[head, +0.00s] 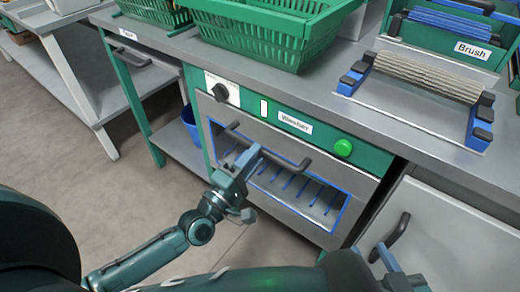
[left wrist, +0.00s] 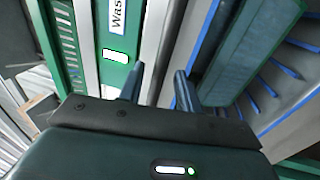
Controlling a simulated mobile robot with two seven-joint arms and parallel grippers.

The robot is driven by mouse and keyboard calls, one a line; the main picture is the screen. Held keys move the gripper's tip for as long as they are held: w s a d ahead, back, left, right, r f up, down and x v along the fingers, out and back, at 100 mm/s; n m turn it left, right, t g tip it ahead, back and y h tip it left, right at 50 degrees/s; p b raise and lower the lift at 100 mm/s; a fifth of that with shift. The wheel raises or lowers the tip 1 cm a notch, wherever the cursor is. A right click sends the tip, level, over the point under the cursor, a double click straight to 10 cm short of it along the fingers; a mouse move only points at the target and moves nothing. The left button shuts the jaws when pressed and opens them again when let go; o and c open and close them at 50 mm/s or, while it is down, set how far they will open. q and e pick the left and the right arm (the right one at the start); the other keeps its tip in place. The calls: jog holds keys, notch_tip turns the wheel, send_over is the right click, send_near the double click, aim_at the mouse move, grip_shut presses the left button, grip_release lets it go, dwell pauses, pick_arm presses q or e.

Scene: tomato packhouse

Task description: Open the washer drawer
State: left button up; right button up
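The washer drawer (head: 345,222) is a grey front with a blue-edged window, under a green panel with a "Washer" label (head: 295,123). It looks shut. Its dark bar handle (head: 288,158) runs across the top of the front. My left gripper (head: 247,160) is at the left half of this handle. In the left wrist view its two fingers (left wrist: 160,85) are apart, with a dark bar, seemingly the handle, between them; firm contact cannot be seen. My right gripper (head: 388,262) is at the lower right, partly cut off; its opening cannot be judged.
A black knob (head: 220,92) and a green button (head: 343,148) sit on the panel. Green crates (head: 270,35) and a brush roller (head: 425,78) stand on the counter above. A white door with a dark handle (head: 398,236) is at right. The floor (head: 120,190) at left is clear.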

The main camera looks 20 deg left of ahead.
pick_arm(q)
jog(key=shift+x, duration=1.45)
grip_shut()
